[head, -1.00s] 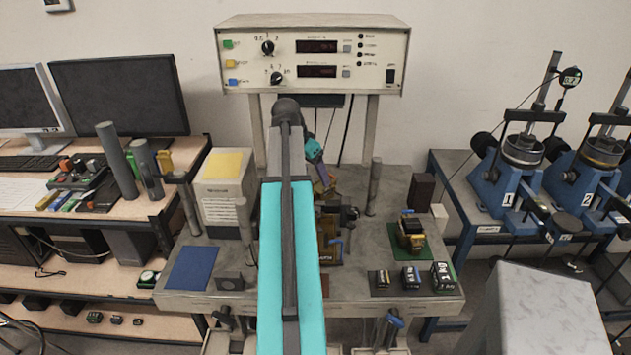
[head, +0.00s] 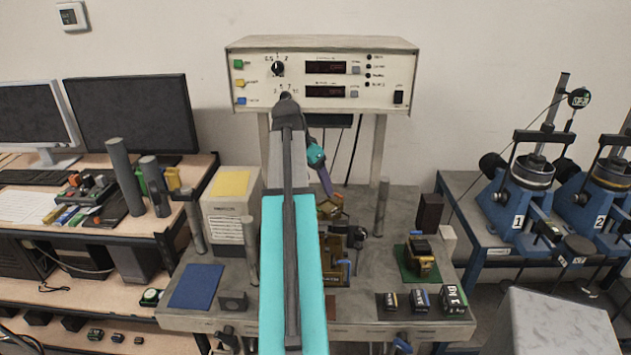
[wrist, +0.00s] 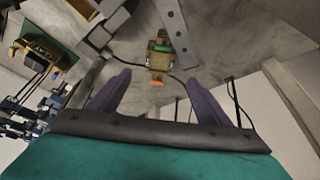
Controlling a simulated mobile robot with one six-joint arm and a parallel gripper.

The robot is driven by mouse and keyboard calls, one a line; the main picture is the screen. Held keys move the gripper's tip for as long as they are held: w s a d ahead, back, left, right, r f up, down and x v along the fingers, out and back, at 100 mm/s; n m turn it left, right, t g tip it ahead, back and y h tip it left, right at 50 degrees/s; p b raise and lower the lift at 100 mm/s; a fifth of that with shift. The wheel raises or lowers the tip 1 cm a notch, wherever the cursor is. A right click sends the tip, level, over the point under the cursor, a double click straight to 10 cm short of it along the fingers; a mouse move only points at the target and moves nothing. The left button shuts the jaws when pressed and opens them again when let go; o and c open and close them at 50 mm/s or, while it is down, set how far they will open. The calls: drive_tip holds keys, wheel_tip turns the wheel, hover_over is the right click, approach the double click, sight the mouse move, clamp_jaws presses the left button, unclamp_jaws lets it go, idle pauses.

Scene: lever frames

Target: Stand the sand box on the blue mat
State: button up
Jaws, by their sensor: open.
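The blue mat (head: 197,287) lies bare on the front left of the grey bench. A brass-coloured box (head: 420,255) with a dark top stands on the green mat (head: 402,264) at the right; it also shows at the upper left of the wrist view (wrist: 38,48), with a label I cannot read. Which piece is the sand box I cannot confirm from lettering. My gripper (wrist: 155,80) is open and empty, its two purple fingers apart. In the head view, one purple finger (head: 325,181) shows beyond my arm, above the bench's middle, left of the box.
Brass apparatus (head: 333,243) stands mid-bench, partly hidden by my arm. Posts (head: 382,207) rise on the bench. Several small labelled weights (head: 420,301) line the front right. A dark block (head: 429,213) stands behind the green mat. The control console (head: 320,75) is behind.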

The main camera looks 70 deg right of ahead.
drive_tip(key=shift+o, duration=0.4)
drive_tip(key=shift+d+f+b, duration=0.1)
drive_tip(key=shift+d+b, duration=0.05)
drive_tip(key=shift+b, duration=0.3)
drive_tip(key=shift+s+d+r+t+y+b, duration=0.15)
drive_tip(key=shift+r+y+b, duration=0.15)
drive_tip(key=shift+b, duration=1.05)
drive_tip(key=shift+s+d+r+t+y+b, duration=0.15)
drive_tip(key=shift+r+b, duration=0.25)
drive_tip(key=shift+b, duration=0.95)
drive_tip(key=shift+s+d+r+y+b, duration=0.15)
drive_tip(key=shift+s+r+y+b, duration=0.15)
drive_tip(key=shift+b, duration=1.05)
drive_tip(key=shift+w, duration=0.1)
drive_tip(key=p, duration=0.1)
hover_over(328, 207)
drive_tip(key=a, duration=0.2)
drive_tip(key=f, duration=0.8)
drive_tip(key=shift+w, duration=0.2)
drive_tip(key=shift+f, duration=0.1)
drive_tip(key=shift+f, duration=0.1)
drive_tip(key=shift+p+x, duration=0.75)
drive_tip(key=shift+x, duration=1.75)
